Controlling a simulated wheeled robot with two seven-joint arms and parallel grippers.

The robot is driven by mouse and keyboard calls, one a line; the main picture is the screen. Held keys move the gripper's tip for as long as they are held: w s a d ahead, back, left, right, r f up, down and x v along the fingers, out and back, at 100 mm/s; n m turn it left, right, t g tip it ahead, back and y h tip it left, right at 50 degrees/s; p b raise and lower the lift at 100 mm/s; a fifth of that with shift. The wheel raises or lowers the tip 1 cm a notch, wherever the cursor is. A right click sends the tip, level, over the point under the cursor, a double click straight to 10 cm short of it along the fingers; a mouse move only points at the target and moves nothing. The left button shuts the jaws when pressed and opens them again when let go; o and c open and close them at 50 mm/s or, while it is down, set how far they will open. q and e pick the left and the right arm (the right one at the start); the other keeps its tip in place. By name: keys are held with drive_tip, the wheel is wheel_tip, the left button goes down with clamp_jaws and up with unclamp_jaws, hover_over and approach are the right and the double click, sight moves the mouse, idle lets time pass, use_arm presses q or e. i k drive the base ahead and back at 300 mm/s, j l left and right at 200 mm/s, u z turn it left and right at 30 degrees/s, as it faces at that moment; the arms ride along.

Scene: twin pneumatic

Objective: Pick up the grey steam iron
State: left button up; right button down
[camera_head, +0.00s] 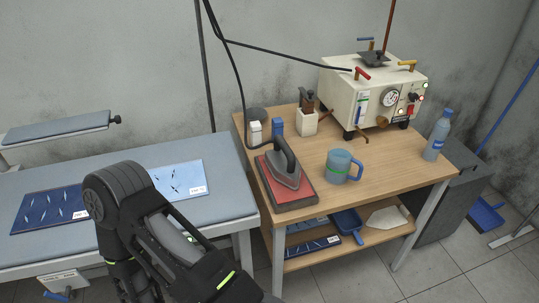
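The grey steam iron (286,166) rests flat on a red pad with a dark border (296,198), near the left front of the wooden table. Its dark handle arches over the top, and a black cord runs from its back end up toward the wall. One of my dark arms fills the lower left of the view, left of the iron and apart from it. I see no gripper fingers on it. My other arm does not show. Nothing is gripping the iron.
On the wooden table (393,171) are a blue-grey mug (341,166) right of the iron, a cream steam generator (366,90), a bottle (437,135) and a tool holder (307,121). A padded ironing table (225,187) stands left. The table's front right is clear.

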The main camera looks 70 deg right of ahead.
sight(281, 161)
drive_tip(key=i+l, duration=0.4)
drive_tip(key=z, duration=4.2)
